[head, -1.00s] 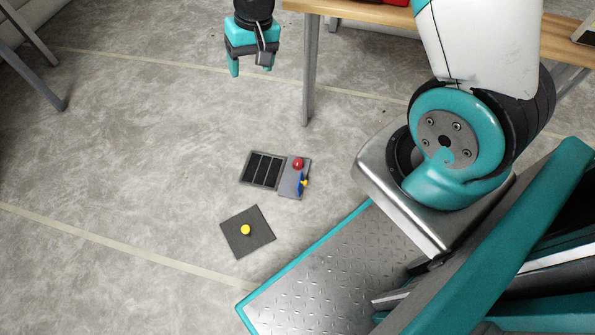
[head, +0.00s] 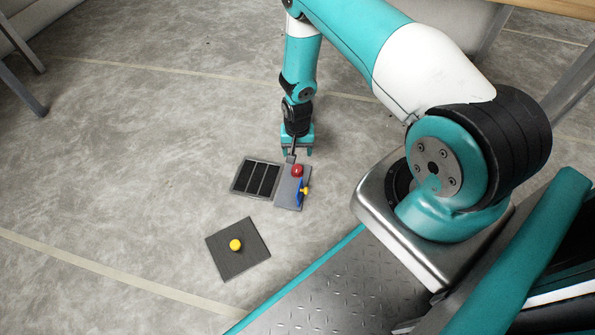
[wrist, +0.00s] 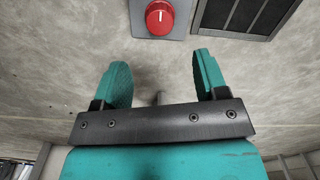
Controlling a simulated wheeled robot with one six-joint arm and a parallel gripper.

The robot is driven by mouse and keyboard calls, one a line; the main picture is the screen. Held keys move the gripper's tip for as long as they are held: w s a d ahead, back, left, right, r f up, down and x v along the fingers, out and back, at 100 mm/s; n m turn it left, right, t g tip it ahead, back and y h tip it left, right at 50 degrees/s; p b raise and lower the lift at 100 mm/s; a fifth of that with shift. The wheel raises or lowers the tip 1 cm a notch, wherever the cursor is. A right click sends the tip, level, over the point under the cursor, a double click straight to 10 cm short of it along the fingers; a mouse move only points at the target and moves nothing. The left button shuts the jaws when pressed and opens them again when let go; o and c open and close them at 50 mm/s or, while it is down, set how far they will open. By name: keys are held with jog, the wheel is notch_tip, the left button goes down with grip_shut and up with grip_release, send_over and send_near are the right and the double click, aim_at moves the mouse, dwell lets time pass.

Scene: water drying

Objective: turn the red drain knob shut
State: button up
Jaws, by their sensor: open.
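The red drain knob (head: 297,170) sits at the far end of a small grey plate (head: 290,196) on the floor. In the wrist view the red knob (wrist: 160,17) is near the top edge, with a white mark on its top pointing roughly toward the picture's top. My gripper (head: 296,152) is just behind the knob in the head view, pointing down. In the wrist view my gripper (wrist: 157,80) is open, its two teal fingers apart and empty. The knob lies beyond the fingertips, not between them.
A dark slotted grate (head: 256,177) lies left of the plate. A dark square mat with a yellow knob (head: 235,245) lies nearer. Open floor surrounds them; table legs stand farther back.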

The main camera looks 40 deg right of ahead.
aim_at(297, 167)
notch_tip(297, 167, down, 9)
jog(key=b, duration=0.4)
jog(key=shift+f, duration=0.2)
jog(key=c, duration=0.9)
